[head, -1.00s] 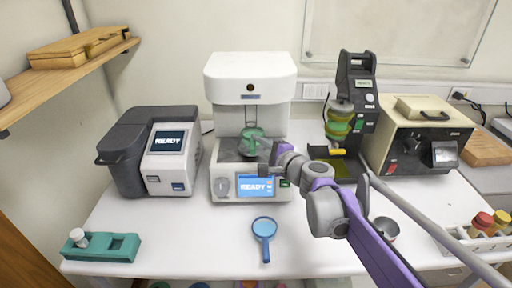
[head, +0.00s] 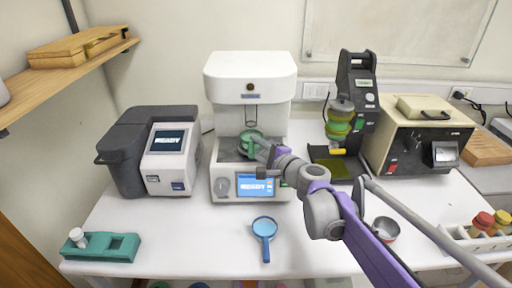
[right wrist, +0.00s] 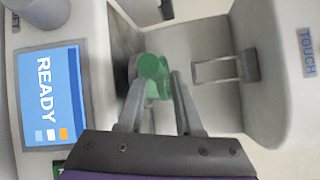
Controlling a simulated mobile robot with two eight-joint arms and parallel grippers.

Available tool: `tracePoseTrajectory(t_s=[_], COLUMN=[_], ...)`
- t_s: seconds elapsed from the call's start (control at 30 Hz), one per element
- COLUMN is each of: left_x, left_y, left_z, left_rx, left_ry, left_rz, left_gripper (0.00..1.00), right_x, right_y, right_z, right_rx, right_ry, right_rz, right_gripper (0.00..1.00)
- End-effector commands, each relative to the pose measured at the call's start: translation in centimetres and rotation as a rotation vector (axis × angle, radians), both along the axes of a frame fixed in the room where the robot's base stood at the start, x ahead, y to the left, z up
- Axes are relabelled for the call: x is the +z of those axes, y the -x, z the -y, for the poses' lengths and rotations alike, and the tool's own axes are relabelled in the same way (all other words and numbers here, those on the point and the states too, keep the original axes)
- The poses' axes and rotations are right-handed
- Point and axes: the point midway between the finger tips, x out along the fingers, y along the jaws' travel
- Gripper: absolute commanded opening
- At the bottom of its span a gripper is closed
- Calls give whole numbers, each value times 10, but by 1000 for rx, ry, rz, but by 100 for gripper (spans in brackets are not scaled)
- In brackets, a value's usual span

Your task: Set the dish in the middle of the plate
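The green dish (head: 249,142) is inside the open front of the white machine, above or on the machine's dark grey plate (head: 230,156). My right gripper (head: 261,153) reaches in from the right, at the dish. In the right wrist view, the dish (right wrist: 153,72) fills the gap between the two grey fingertips, and the gripper looks shut on it. Part of the dish is hidden by the fingers, and contact with the plate cannot be made out. The grey plate shows beyond it in the right wrist view (right wrist: 124,40). My left gripper is not in view.
The white machine (head: 250,78) has a lit READY screen (head: 255,186) below the opening and a head above it. A second grey device (head: 165,150) stands left. A blue magnifier (head: 264,228) and green rack (head: 100,247) lie in front. A metal bowl (head: 385,229) is right.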

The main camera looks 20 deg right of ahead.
Motion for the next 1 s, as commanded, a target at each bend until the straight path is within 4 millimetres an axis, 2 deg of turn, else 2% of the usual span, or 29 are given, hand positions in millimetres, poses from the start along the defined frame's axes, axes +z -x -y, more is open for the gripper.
tracePoseTrajectory(t_s=[0.17, 0.4, 0.6, 0.77, 1.0], left_x=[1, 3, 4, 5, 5], left_y=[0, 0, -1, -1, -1], left_z=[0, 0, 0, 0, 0], left_rx=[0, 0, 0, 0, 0], left_ry=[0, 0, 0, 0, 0], left_rz=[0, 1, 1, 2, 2], left_gripper=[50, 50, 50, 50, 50], right_x=[4, 11, 15, 15, 16], right_y=[25, 75, 103, 112, 113], right_z=[9, 26, 35, 37, 37], right_rx=[-3, -4, -2, -1, 0], right_ry=[0, 2, 0, 0, 0], right_rz=[0, 0, -1, 0, 0], right_gripper=[34, 34, 34, 34, 34])
